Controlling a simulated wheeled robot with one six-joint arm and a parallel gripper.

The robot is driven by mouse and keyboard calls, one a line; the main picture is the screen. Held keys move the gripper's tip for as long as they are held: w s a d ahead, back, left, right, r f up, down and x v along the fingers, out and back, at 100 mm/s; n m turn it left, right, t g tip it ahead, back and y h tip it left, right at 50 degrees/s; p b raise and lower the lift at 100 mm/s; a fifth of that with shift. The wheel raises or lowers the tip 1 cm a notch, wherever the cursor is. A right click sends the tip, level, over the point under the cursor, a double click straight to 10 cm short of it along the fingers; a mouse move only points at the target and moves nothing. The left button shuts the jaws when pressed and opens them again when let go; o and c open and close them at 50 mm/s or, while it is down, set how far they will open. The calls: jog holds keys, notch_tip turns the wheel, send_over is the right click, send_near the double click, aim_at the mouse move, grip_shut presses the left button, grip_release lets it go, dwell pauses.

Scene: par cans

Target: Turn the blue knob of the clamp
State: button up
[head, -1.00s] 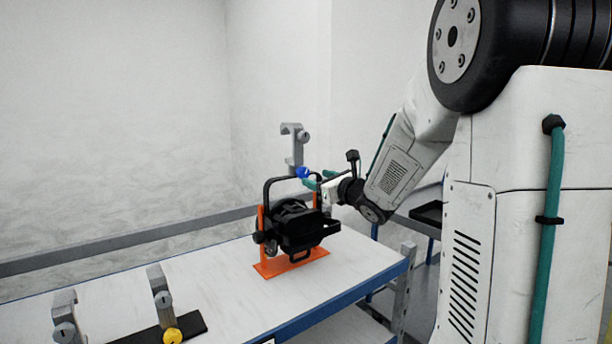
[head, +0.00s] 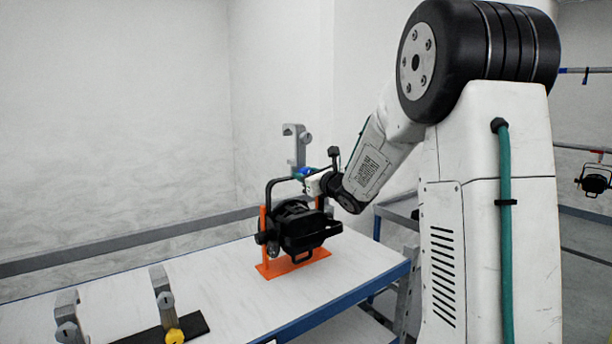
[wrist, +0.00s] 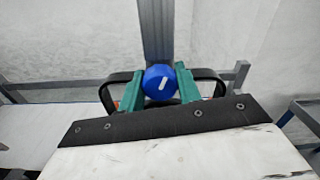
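The blue knob (wrist: 159,82) sits on the grey clamp (head: 297,146), which stands upright above a black par can (head: 300,226). The knob's pale mark is tilted in the wrist view. In the head view the knob (head: 304,171) is partly covered by my gripper (head: 308,175). In the wrist view my gripper's two green fingers (wrist: 160,88) stand left and right of the knob, with the knob between them. The gap at each side is very small. I cannot tell whether the fingers touch the knob.
The can hangs in an orange stand (head: 264,240) on a white table (head: 225,290) with a blue edge. A black yoke (wrist: 108,92) lies close around my fingers.

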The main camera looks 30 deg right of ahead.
jog(key=shift+m, duration=1.6)
jog(key=shift+c, duration=0.3)
jog(key=o, duration=1)
jog(key=s, duration=0.7)
jog(key=shift+s+d, duration=0.15)
jog(key=shift+s, duration=0.25)
